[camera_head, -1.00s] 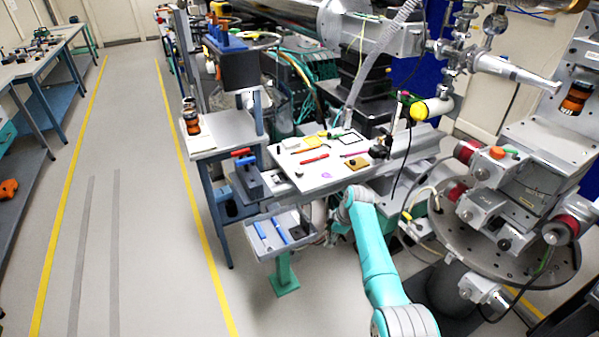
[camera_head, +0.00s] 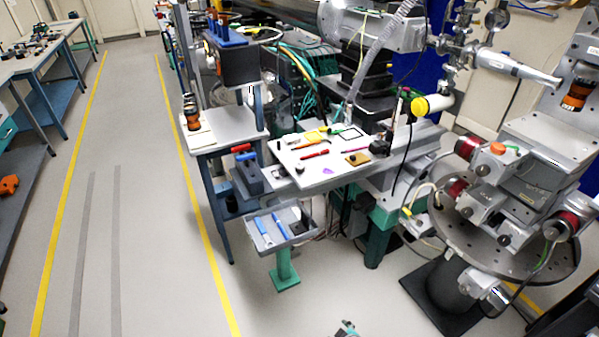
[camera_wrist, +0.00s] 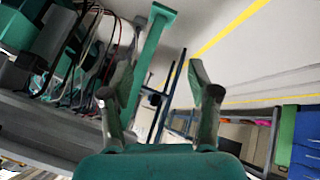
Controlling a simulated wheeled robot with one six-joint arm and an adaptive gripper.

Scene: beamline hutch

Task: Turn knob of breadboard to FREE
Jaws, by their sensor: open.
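The pale breadboard (camera_head: 312,162) lies on the bench in the middle of the head view, with small items on it. A dark knob-like part (camera_head: 380,147) sits at its right end; I cannot tell whether this is the breadboard's knob, and no FREE marking is legible. In the wrist view my gripper (camera_wrist: 160,95) is open, its two fingers spread with nothing between them. It is apart from the breadboard, which I cannot make out in that view. In the head view only a small teal piece of my arm shows at the bottom edge.
A grey tray (camera_head: 268,246) with blue items hangs below the breadboard. A round metal table (camera_head: 455,235) with instruments stands at the right. A small bench (camera_head: 228,130) stands left of the breadboard.

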